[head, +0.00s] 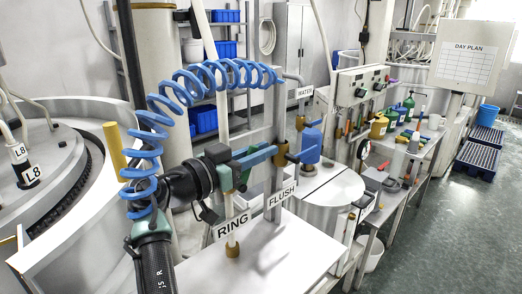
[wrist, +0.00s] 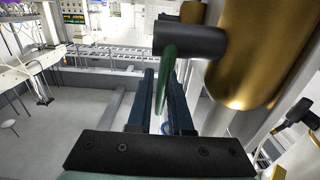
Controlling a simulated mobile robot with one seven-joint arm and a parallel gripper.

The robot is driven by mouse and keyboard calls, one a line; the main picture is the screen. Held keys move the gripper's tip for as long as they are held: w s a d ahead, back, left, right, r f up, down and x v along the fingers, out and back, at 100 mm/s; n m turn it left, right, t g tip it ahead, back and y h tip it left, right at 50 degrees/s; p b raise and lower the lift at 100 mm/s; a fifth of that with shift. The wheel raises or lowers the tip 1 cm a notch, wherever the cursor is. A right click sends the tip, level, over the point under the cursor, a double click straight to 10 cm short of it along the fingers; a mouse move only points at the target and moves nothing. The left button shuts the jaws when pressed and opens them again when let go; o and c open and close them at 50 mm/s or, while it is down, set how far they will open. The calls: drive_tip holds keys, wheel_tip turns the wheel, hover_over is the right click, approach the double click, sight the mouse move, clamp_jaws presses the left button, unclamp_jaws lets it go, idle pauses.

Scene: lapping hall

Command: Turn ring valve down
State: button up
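The RING sign (head: 233,226) hangs on a pale upright pipe at the bench. The FLUSH sign (head: 281,196) is just to its right. My gripper (head: 268,154) reaches across these pipes with its blue fingers pointing right, hiding part of the valve area. In the wrist view, a green lever (wrist: 166,80) stands edge-on between the dark blue fingers of my gripper (wrist: 165,90). A gap shows between the fingers, and they do not look closed on the lever. A black stem (wrist: 188,40) and a large brass body (wrist: 255,55) are close at the right. The head view does not clearly show the green lever.
The white bench top (head: 265,255) is below my gripper. A pipe marked WATER (head: 304,92) and a white round tank (head: 325,190) are behind right. A round lapping machine (head: 60,150) fills the left. A tool bench (head: 410,150) and clear floor (head: 440,240) are at right.

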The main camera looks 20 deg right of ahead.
clamp_jaws()
idle(1.0)
drive_tip(key=shift+w+d+f+g+y+p, duration=0.15)
drive_tip(key=shift+d+f+g+y+p, duration=0.45)
drive_tip(key=shift+y, duration=0.55)
drive_tip(key=shift+w+d+f+g+y+p, duration=0.2)
drive_tip(key=shift+f+y+p, duration=0.25)
drive_tip(key=shift+f+y, duration=0.6)
drive_tip(key=shift+w+d+f+g+y+p, duration=0.1)
drive_tip(key=shift+d+f+g+y+p, duration=0.35)
drive_tip(key=shift+y, duration=0.85)
drive_tip(key=shift+a, duration=0.1)
drive_tip(key=shift+o, duration=2.2)
unclamp_jaws()
